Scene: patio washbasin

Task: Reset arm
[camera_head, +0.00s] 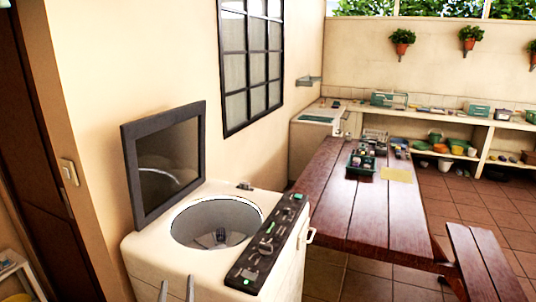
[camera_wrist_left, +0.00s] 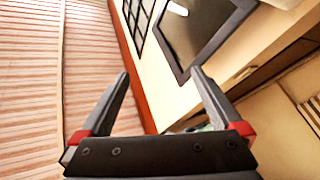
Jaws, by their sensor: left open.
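My left gripper (camera_head: 177,286) shows only as two grey fingertips at the bottom edge of the head view, in front of the white top-loading washer (camera_head: 160,243). In the left wrist view my left gripper (camera_wrist_left: 160,73) is open, its two dark fingers spread apart with nothing between them. The wrist view is tilted and shows wall, striped ceiling and the washer's raised lid (camera_wrist_left: 195,30). My right gripper is in neither view.
The washer's dark-framed lid (camera_head: 166,160) stands open above its round tub (camera_head: 215,223), with a small dark item inside. A wooden table (camera_head: 345,215) holding a dark green tray (camera_head: 361,164) stands to the right, beside a bench (camera_head: 483,262). Shelves line the back wall.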

